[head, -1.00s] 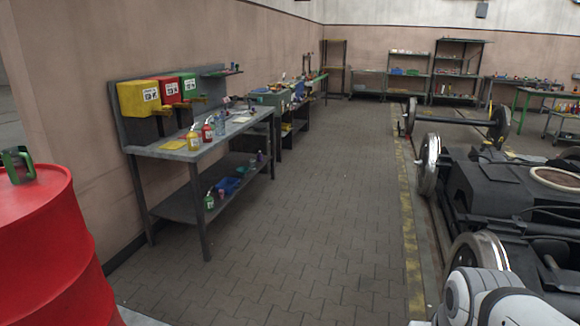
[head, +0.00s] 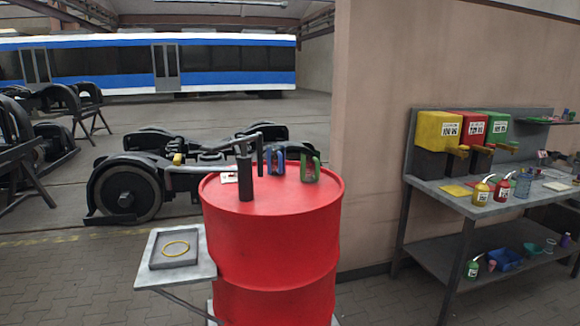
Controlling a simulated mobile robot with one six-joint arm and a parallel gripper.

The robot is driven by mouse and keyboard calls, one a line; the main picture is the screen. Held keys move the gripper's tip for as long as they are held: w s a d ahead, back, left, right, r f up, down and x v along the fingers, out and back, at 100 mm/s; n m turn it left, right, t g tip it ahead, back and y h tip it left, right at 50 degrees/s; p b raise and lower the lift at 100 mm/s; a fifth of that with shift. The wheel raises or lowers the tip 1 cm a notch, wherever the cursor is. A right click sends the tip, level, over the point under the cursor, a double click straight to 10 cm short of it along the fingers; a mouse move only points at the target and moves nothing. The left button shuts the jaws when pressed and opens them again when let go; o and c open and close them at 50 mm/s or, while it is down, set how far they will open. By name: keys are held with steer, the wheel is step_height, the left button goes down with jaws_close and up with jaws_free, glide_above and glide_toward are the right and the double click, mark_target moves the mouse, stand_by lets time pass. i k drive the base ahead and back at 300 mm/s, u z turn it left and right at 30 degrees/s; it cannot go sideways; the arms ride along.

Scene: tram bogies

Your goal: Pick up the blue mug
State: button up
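The blue mug (head: 279,160) stands on top of the red barrel (head: 275,235), near the far side of its lid. A green mug (head: 310,168) stands close to its right. My gripper is not in view.
A small side shelf with a grey tray and a yellow ring (head: 176,248) juts out left of the barrel. A workbench (head: 440,185) with bottles and dispensers stands to the right, beyond a wall corner. Wheeled bogies (head: 125,190) stand behind. Paved floor shows in front.

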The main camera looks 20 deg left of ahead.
mark_target(276, 153)
steer(key=u, duration=0.8)
steer(key=i, duration=1.9)
steer(key=u, duration=0.5)
